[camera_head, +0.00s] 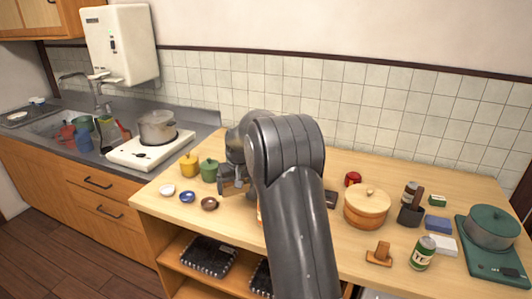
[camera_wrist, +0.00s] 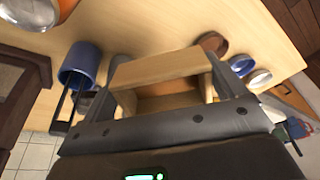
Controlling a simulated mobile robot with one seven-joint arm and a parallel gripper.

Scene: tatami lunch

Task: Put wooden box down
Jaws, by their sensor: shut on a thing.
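My gripper (camera_wrist: 166,88) is shut on a light wooden box (camera_wrist: 160,68), with one finger on each side of it. The box looks hollow, with an open side showing a darker brown inside in the wrist view. In the head view my gripper (camera_head: 233,182) is over the left part of the wooden counter (camera_head: 340,238), behind the small bowls. My arm hides much of that area, and only a little of the box shows beside the fingers. I cannot tell whether the box touches the counter.
A brown bowl (camera_head: 209,203), a blue bowl (camera_head: 187,197) and a white bowl (camera_head: 167,190) lie left of my gripper. Green (camera_head: 209,170) and yellow (camera_head: 189,165) pots stand close by. A blue cylinder (camera_wrist: 82,65) shows in the wrist view. A round wooden tub (camera_head: 367,207) stands right.

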